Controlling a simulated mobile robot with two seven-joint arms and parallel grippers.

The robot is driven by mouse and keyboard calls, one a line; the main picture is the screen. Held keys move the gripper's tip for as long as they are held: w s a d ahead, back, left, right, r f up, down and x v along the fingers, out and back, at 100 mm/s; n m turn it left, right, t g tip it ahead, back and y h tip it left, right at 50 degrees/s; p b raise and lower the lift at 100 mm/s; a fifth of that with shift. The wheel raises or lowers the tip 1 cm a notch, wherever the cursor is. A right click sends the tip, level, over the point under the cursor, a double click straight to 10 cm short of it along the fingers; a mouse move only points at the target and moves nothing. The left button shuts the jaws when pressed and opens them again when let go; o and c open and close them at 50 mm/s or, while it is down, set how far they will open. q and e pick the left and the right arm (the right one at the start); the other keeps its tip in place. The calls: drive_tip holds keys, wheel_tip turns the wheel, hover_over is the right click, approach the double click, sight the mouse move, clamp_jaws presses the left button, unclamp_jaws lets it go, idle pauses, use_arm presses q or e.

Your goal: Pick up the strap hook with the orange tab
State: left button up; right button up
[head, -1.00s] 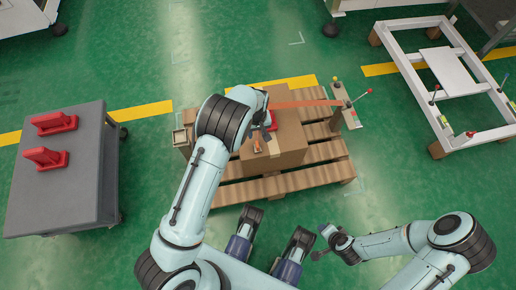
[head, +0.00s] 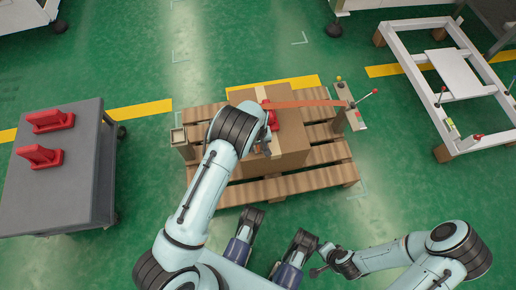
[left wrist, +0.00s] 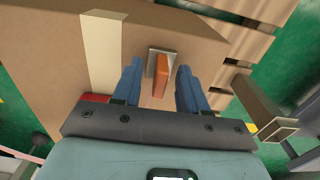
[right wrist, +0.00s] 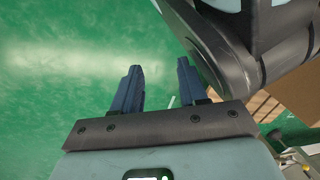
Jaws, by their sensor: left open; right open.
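The strap hook is a small metal plate with an orange tab (left wrist: 161,76), against the cardboard box (left wrist: 190,25) in the left wrist view. My left gripper (left wrist: 159,67) is open, with one blue finger on each side of the tab. I see gaps beside the tab; whether a finger touches it I cannot tell. In the head view my left arm hides the hook, and the box (head: 291,150) shows beside the arm. My right gripper (right wrist: 160,78) is open and empty, over green floor in the right wrist view.
The box stands on a wooden pallet (head: 255,192). An orange strap (head: 305,103) runs from a red piece (head: 271,119) to a post with a lever (head: 353,115). A grey cart (head: 60,195) holds two red parts. A white frame (head: 410,75) stands right.

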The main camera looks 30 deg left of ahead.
use_arm(q)
clamp_jaws()
drive_tip(key=shift+r, duration=0.1)
